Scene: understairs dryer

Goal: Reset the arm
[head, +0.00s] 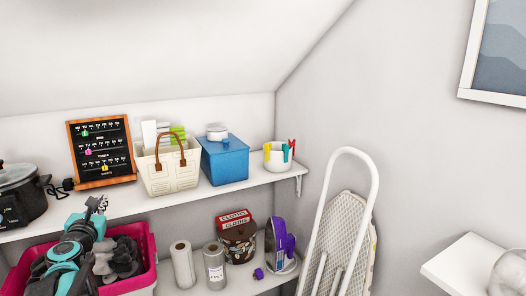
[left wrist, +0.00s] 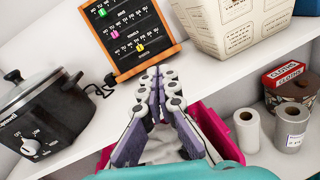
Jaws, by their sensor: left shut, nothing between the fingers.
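My left arm (head: 75,240) comes in at the lower left of the head view, teal and dark grey, in front of the shelves and over a pink bin (head: 150,262). Its left gripper (head: 97,205) points up toward the upper shelf. In the left wrist view the left gripper (left wrist: 158,78) has its fingers together at the tips, with nothing held. It lies below the black calendar board (left wrist: 132,38) in that picture. My right gripper is in neither view.
The upper shelf (head: 140,200) carries a slow cooker (head: 18,195), a white basket (head: 170,172), a blue box (head: 225,160) and a white pot (head: 276,160). Paper rolls (head: 183,264), a cloths box (head: 237,240) and an iron (head: 281,247) sit lower. An ironing board (head: 345,235) leans right.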

